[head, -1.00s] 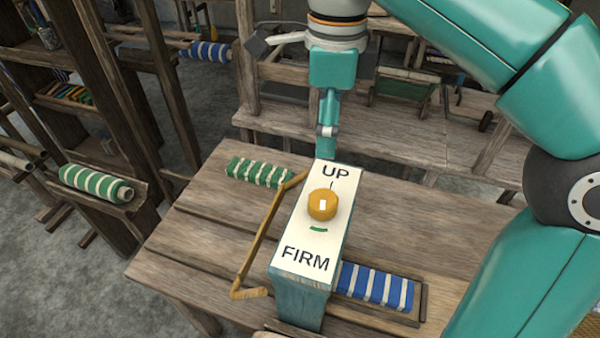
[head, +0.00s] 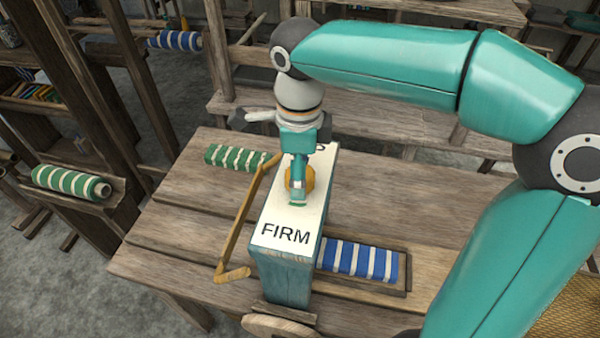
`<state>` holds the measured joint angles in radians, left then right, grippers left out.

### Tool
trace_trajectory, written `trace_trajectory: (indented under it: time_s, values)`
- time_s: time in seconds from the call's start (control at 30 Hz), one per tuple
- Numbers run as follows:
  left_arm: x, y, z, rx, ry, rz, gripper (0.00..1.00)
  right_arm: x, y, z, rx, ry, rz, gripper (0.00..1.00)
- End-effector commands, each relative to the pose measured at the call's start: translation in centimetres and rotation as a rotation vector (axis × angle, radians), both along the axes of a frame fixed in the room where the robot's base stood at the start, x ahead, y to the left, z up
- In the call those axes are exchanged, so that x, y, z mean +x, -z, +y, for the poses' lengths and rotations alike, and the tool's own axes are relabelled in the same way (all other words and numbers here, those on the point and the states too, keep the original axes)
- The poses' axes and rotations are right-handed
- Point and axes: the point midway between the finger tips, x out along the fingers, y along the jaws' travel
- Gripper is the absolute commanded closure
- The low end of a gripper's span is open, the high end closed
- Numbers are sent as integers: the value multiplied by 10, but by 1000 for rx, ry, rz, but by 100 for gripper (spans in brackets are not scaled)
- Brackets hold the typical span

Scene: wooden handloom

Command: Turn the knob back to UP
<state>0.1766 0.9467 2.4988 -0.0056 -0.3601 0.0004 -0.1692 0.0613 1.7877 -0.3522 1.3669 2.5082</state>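The orange-yellow round knob (head: 310,180) sits on the white top plate (head: 268,220) of a blue-green wooden block. The black word FIRM (head: 286,233) reads clearly at the near end. The UP lettering at the far end is mostly hidden behind my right gripper. My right gripper (head: 298,190) points down in front of the knob's middle and covers much of it. I see the fingers edge-on, so I cannot tell whether they are open, shut or touching the knob. The knob's pointing direction is hidden. My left gripper is not in view.
The block stands on a plank table (head: 185,220). A bent wooden bar (head: 245,215) and a green-striped roll (head: 235,158) lie to its left. A blue-striped roll (head: 360,260) lies in a tray at its right.

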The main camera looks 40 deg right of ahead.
Motion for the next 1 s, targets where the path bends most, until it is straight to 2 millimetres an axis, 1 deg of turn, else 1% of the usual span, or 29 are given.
trace_trajectory:
  time_s: [0.13, 0.4, 0.43, 0.67, 0.7, 0.77, 0.8, 1.0]
  values:
    - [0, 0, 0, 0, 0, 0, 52, 0, 9, 0, 1, 1, 1, 20]
    - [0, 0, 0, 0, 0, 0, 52, 0, 10, 0, 0, 1, 0, 20]
    - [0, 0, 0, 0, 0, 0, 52, 0, 10, 0, 0, 1, 0, 21]
    - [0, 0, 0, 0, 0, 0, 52, 0, 9, 0, 0, 1, 0, 60]
    - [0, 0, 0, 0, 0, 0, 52, 0, 9, 0, 0, 1, 0, 66]
    - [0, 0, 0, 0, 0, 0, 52, 0, 9, 0, -1, 1, -1, 76]
    - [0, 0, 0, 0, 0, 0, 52, 0, 9, -1, -1, 1, -1, 80]
    - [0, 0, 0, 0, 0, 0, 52, 0, 9, -1, -1, -11, -1, 80]
